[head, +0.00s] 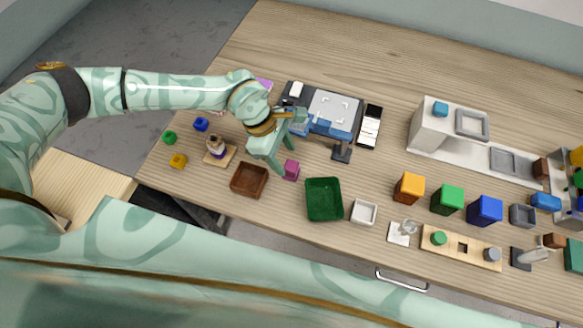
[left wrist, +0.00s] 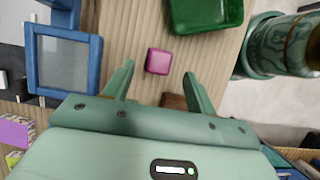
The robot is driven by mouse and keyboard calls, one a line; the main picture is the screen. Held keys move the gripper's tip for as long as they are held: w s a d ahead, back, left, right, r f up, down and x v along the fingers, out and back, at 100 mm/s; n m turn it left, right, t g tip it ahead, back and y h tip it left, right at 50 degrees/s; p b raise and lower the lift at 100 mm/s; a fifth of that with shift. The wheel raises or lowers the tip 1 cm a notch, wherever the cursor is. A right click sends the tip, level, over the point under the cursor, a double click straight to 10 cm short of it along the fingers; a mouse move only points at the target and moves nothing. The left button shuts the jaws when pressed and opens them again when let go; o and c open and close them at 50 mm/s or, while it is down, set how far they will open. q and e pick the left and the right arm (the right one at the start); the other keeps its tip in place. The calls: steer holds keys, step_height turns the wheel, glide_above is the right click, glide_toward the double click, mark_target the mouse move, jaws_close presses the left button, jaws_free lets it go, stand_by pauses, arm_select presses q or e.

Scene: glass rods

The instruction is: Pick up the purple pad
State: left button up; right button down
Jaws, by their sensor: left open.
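A flat purple pad (head: 263,84) lies at the back left of the table, partly hidden by my left arm. A purple flat piece also shows at the left edge of the left wrist view (left wrist: 14,132). My left gripper (head: 287,150) is open and empty, pointing down near a small magenta block (head: 291,170). In the left wrist view the magenta block (left wrist: 158,61) shows between and just beyond the fingertips (left wrist: 159,72), with no visible contact. My right gripper is not in view.
A brown tray (head: 237,190) and a green tray (head: 309,211) stand close to the gripper. A blue-framed stand (head: 330,130) is behind it. A figurine on a wooden base (head: 215,160) is to the left.

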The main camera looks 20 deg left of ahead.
mark_target(290, 165)
arm_select(q)
steer(key=x, duration=0.5)
steer(key=shift+w+f+b, duration=0.1)
steer(key=shift+f+b, duration=0.05)
steer(key=shift+b, duration=0.15)
steer(key=c, duration=1)
steer(key=shift+o, duration=0.2)
steer(key=r, duration=0.3)
steer(key=r+p, duration=0.1)
steer(key=shift+s+r, duration=0.15)
steer(key=shift+s, duration=0.15)
steer(key=s+a+r+p, duration=0.1)
steer(key=s+a+r, duration=0.1)
steer(key=s+r, duration=0.6)
steer(key=s, duration=0.5)
steer(key=shift+s+r+p, duration=0.15)
steer(key=shift+r+p, duration=0.15)
steer(key=shift+r, duration=0.1)
